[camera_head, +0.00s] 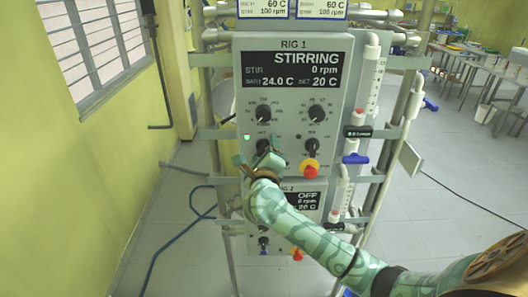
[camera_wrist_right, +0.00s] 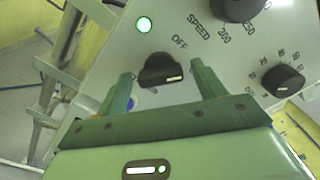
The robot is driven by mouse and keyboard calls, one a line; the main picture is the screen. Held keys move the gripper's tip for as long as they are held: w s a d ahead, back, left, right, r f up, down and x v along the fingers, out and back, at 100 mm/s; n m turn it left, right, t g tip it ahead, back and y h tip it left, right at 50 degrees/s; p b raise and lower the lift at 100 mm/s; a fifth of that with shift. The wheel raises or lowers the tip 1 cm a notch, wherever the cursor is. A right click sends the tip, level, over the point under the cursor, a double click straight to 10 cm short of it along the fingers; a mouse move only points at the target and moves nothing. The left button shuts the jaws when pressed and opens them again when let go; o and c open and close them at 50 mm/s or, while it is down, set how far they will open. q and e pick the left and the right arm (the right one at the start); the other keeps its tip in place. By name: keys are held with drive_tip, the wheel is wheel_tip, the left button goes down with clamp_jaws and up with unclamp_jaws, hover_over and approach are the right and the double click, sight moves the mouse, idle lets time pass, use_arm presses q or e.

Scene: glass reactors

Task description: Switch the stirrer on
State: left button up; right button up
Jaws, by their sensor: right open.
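The upper reactor panel (camera_head: 289,142), marked RIG 1, has a dark display (camera_head: 290,69) reading STIRRING, 0 rpm, 24.0 C and set 20 C. Its lower-left black knob (camera_head: 263,145) sits beside a lit green lamp (camera_head: 246,137). My right gripper (camera_head: 262,160) is at this knob and partly covers it. In the right wrist view, the knob (camera_wrist_right: 160,70) lies between the open fingers of the right gripper (camera_wrist_right: 164,84), with OFF printed beside it. Finger contact cannot be told. My left gripper is not in view.
Speed knob (camera_head: 264,113) and another dial (camera_head: 317,112) sit above. A red button (camera_head: 309,168) with a yellow collar is to the right, near a blue valve handle (camera_head: 356,158). A second panel (camera_head: 298,198), reading OFF, hangs below. Metal posts (camera_head: 397,130) flank the panels.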

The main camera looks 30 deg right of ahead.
drive_tip(key=c, duration=1)
drive_tip(key=shift+o, duration=0.2)
drive_tip(key=m+b, duration=0.1)
drive_tip(key=m, duration=0.1)
drive_tip(key=m+b, duration=0.1)
drive_tip(key=shift+f+m, duration=0.2)
drive_tip(key=shift+m, duration=0.2)
drive_tip(key=shift+r+m, duration=0.15)
drive_tip(key=shift+m, duration=0.55)
drive_tip(key=shift+c, duration=0.2)
drive_tip(key=o, duration=1)
drive_tip(key=shift+a, duration=0.1)
drive_tip(key=b+v, duration=0.2)
drive_tip(key=v, duration=1.4)
drive_tip(key=shift+s+b, duration=0.25)
drive_tip(key=shift+b, duration=0.15)
